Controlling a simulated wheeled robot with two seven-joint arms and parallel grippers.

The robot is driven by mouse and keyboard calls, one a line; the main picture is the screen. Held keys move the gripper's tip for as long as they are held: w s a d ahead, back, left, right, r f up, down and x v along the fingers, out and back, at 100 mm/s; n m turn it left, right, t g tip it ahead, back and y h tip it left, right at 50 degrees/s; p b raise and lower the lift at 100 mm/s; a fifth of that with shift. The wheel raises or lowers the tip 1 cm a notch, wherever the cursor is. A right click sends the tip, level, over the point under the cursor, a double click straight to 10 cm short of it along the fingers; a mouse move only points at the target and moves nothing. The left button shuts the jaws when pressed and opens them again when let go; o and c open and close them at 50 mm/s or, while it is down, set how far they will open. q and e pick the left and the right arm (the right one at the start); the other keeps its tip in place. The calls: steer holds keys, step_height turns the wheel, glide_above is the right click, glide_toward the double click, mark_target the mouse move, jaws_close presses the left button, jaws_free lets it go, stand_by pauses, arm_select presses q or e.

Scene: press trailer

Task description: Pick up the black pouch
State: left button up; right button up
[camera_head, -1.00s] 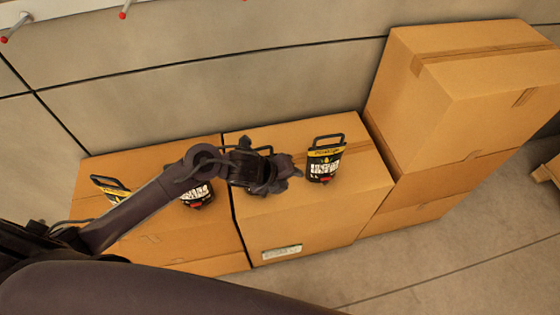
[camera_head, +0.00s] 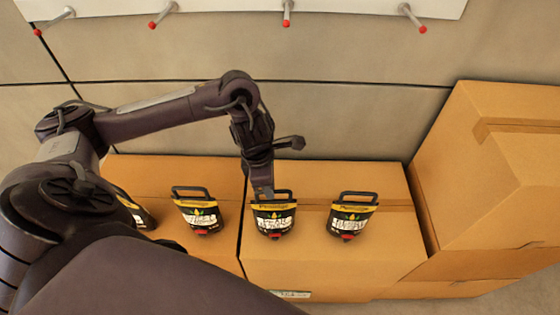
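Several black pouches with yellow bands, white labels and loop handles stand in a row on cardboard boxes. The middle black pouch (camera_head: 274,221) is on the centre box, directly below my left gripper (camera_head: 264,193). The gripper points down, its tips overlapping the pouch's handle. I cannot tell whether the fingers are closed on it. Another pouch (camera_head: 351,218) stands to the right on the same box. One pouch (camera_head: 200,217) is on the left box, and a further one (camera_head: 133,210) is partly hidden behind my arm. My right gripper is not in view.
The centre cardboard box (camera_head: 330,262) adjoins the left box (camera_head: 222,176). A taller box stack (camera_head: 490,170) rises at the right. Behind is a panelled wall (camera_head: 350,120) with red-tipped pegs (camera_head: 287,14) on a white board above.

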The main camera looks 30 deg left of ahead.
mark_target(274, 214)
arm_select(q)
steer(key=f, duration=0.3)
steer(key=shift+s+d+f, duration=0.2)
steer(key=shift+s+d, duration=0.1)
steer(key=shift+s, duration=0.05)
steer(key=f, duration=0.3)
steer(key=shift+w+d+f+p, duration=0.1)
steer(key=shift+w+d+p, duration=0.1)
steer(key=shift+w+p, duration=0.15)
steer(key=shift+f, duration=0.2)
steer(key=shift+c, duration=0.8)
jaws_close()
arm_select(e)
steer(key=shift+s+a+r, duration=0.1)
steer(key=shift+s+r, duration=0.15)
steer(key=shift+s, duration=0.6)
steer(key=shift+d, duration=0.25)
arm_select(q)
steer(key=shift+w+r, duration=0.1)
steer(key=shift+w, duration=0.05)
